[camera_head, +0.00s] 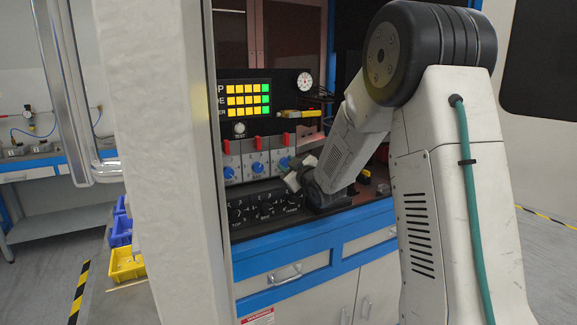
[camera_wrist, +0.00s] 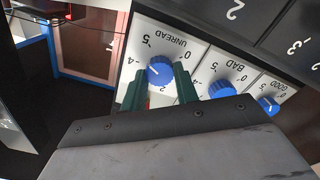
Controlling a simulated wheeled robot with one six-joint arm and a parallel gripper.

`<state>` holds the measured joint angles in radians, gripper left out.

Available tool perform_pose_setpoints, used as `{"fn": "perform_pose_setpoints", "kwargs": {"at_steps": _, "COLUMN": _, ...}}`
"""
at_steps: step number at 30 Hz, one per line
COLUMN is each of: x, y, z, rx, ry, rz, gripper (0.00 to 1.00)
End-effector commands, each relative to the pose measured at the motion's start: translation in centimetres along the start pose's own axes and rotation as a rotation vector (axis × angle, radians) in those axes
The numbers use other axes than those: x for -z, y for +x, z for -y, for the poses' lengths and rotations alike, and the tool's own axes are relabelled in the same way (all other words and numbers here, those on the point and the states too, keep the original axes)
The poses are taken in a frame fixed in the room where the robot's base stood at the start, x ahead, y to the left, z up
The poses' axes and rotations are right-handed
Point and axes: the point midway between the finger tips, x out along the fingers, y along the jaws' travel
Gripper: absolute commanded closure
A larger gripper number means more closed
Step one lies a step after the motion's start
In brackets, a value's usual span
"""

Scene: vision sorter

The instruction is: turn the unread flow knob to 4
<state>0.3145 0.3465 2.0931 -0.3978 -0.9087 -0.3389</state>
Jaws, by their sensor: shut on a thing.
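The unread flow knob (camera_wrist: 160,72) is blue and round, on a light plate marked UNREAD. The wrist view shows the plate turned over, with 0, 4 and 5 legible around the knob. My gripper (camera_wrist: 160,80) has its two dark green fingers on either side of this knob, shut on it. The knob's pointer is too small to read surely. In the head view the unread knob (camera_head: 284,162) is the rightmost of three blue knobs, and my gripper (camera_head: 293,180) is at it, partly hidden by my wrist.
The BAD knob (camera_wrist: 222,89) and GOOD knob (camera_wrist: 268,104) sit close beside it on similar plates. A black panel with dials (camera_head: 265,207) lies below the plates. Above is a lit display (camera_head: 247,98) with yellow and green squares. A pale pillar (camera_head: 170,160) stands at the left.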

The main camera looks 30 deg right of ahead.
Motion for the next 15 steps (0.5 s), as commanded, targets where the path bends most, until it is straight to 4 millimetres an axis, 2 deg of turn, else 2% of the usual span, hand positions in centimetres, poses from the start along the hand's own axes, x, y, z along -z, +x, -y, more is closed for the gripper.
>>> {"fn": "perform_pose_setpoints", "kwargs": {"at_steps": 15, "x": -0.01, "y": -0.01, "z": 0.15, "rx": 0.001, "ry": -0.439, "rz": -0.001, "gripper": 0.93}}
